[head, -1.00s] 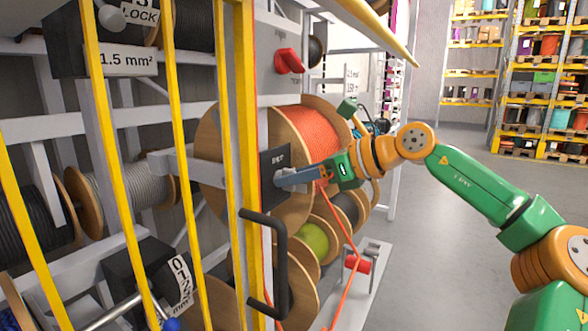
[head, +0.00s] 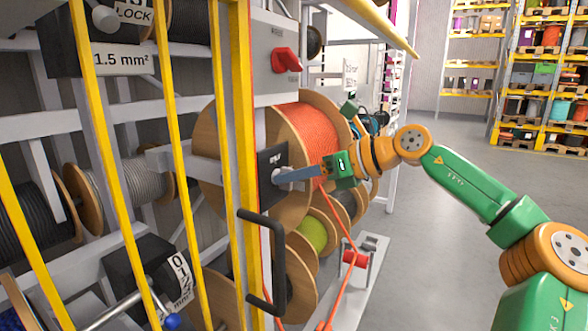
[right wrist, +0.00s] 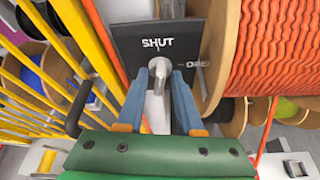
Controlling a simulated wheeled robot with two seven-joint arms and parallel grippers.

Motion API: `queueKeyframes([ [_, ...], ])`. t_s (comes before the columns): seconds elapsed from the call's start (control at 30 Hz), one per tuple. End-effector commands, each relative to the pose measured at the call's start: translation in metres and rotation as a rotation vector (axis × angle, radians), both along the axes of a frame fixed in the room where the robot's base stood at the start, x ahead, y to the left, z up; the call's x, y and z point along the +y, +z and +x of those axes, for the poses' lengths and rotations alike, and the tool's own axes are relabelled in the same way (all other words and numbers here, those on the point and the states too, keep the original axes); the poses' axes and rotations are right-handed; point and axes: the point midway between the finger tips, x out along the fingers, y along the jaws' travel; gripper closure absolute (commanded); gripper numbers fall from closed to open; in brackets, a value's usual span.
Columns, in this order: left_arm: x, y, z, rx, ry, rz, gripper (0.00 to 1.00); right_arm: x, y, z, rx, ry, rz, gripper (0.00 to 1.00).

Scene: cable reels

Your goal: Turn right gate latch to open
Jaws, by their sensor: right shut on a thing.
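The right gate latch has a black plate (head: 270,162) on the yellow gate post. In the right wrist view, the plate (right wrist: 135,35) reads SHUT at its top and OPEN at its right side. A grey metal latch handle (right wrist: 158,78) stands out from the plate and runs down between the blue fingers. My right gripper (right wrist: 160,76) is shut on this handle, one finger on each side. In the head view, my right gripper (head: 288,176) reaches the plate from the right, and the fingers hide most of the handle. My left gripper is not in view.
The yellow barred gate (head: 182,150) fills the left, with a black pull handle (head: 280,265) below the latch. A reel of orange cable (head: 308,130) stands close behind the plate. A red rotary switch (head: 287,60) sits above. Open floor (head: 440,220) lies to the right.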

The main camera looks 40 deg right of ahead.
Motion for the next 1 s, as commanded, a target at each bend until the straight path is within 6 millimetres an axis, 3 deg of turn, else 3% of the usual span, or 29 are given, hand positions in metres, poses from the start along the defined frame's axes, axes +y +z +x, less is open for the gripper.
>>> queueKeyframes([
  [0.1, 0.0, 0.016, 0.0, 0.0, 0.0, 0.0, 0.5, -0.001, 0.007, 0.001, 0.023, -0.001, 0.101, 1.0],
  [0.5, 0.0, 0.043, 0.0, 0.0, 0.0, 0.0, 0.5, -0.005, 0.004, 0.002, 0.128, -0.001, 0.467, 1.0],
  [1.0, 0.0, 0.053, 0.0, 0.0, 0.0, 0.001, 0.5, -0.009, -0.003, 0.003, 0.258, -0.002, 0.921, 1.0],
])
